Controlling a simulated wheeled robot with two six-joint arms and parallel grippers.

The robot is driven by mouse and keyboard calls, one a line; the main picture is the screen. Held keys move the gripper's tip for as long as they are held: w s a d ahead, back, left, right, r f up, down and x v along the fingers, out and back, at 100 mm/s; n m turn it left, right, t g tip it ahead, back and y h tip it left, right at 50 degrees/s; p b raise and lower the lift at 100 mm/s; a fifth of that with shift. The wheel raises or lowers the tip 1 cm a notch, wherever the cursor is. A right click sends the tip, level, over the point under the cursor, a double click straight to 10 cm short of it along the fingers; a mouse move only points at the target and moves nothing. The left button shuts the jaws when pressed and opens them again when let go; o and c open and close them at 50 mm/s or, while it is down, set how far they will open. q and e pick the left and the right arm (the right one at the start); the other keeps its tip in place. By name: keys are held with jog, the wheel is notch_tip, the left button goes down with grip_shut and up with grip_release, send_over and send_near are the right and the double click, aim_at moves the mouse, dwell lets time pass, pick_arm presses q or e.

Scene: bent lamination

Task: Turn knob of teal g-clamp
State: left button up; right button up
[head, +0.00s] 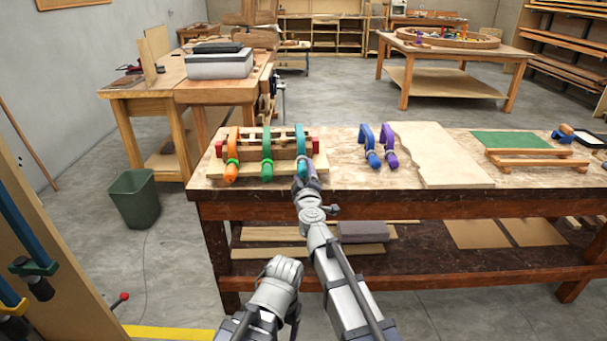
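The teal g-clamp (301,139) is the rightmost of three clamps on a wooden lamination form on the workbench. Its upper frame shows above the form; its lower end and knob are mostly hidden by my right gripper. My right gripper (306,177) is at the lower front end of this clamp, at the bench's front edge. Its fingers are too small and overlapped to show whether they grip the knob. My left arm's end (284,272) is low, in front of the bench and apart from the clamps. Its fingers cannot be made out clearly.
An orange clamp (232,146) and a green clamp (267,148) stand on the form left of the teal one. A green bin (135,197) stands on the floor at left.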

grip_shut()
dwell(0.3)
jog(key=shift+m, duration=0.3)
